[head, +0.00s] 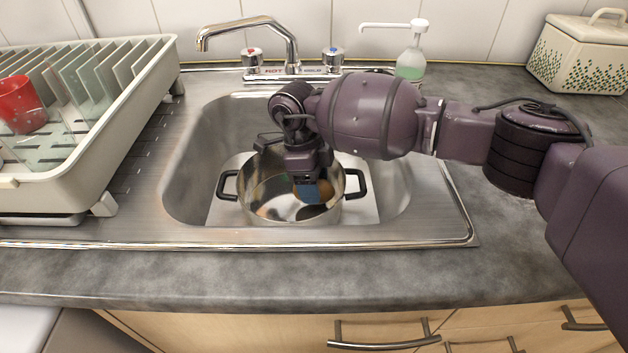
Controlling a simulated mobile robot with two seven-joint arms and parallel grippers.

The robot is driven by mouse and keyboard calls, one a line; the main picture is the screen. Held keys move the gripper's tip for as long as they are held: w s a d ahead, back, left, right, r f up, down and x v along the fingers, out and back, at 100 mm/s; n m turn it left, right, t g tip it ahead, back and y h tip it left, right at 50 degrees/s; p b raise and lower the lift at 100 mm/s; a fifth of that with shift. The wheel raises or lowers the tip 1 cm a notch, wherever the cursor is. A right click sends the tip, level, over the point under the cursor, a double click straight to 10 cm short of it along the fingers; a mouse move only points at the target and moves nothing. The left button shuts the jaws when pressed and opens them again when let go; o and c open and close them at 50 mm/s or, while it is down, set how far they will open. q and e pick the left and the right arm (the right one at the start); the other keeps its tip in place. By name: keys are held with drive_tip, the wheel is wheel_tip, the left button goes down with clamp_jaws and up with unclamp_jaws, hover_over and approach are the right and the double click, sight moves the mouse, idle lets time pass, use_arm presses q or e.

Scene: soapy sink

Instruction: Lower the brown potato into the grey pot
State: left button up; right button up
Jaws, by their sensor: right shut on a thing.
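The grey pot (254,188) is a shiny metal pot with two black handles, standing in the sink basin. My right gripper (309,190) points down into the pot's opening, right of its middle. It is shut on the brown potato (327,189), which shows only in part beside the blue finger pad. The rest of the potato is hidden by the gripper. I cannot tell whether the potato touches the pot's bottom or wall. My left gripper is not in view.
The steel sink (190,190) surrounds the pot. The tap (265,22) and a soap dispenser (411,62) stand behind it. A dish rack (120,130) with a red cup (20,105) is at left. A patterned box (575,60) stands back right. The front counter is clear.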

drive_tip(key=shift+f, duration=0.7)
idle(0.5)
idle(0.4)
drive_tip(key=o, duration=1.1)
drive_tip(key=p+v, duration=0.1)
drive_tip(key=v, duration=1)
